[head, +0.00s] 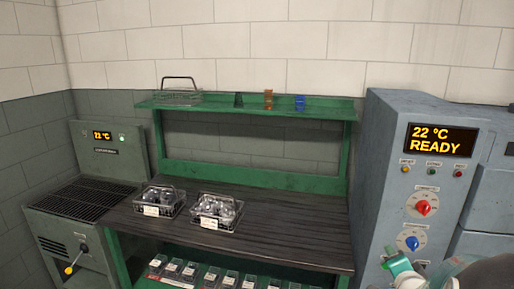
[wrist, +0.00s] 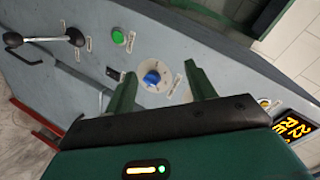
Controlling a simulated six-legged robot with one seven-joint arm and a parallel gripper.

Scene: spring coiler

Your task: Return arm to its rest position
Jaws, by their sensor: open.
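My gripper (wrist: 160,82) shows in the wrist view with its two green fingers apart and nothing held between them. The fingers point toward the grey machine front (wrist: 225,45), and the blue knob (wrist: 152,78) appears in the gap between them. I cannot tell how far the fingertips are from the panel. In the head view, part of my arm (head: 402,268) shows at the lower right, in front of the grey cabinet and below its blue knob (head: 411,243). The rest of my arm is mostly out of that view.
The grey cabinet (head: 385,150) has a lit "22 °C READY" display (head: 441,140) and a red knob (head: 424,207). A lever (wrist: 73,37) and green button (wrist: 118,37) also show. Two wire baskets (head: 160,211) (head: 217,225) stand on the dark workbench (head: 290,220), whose right side is clear.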

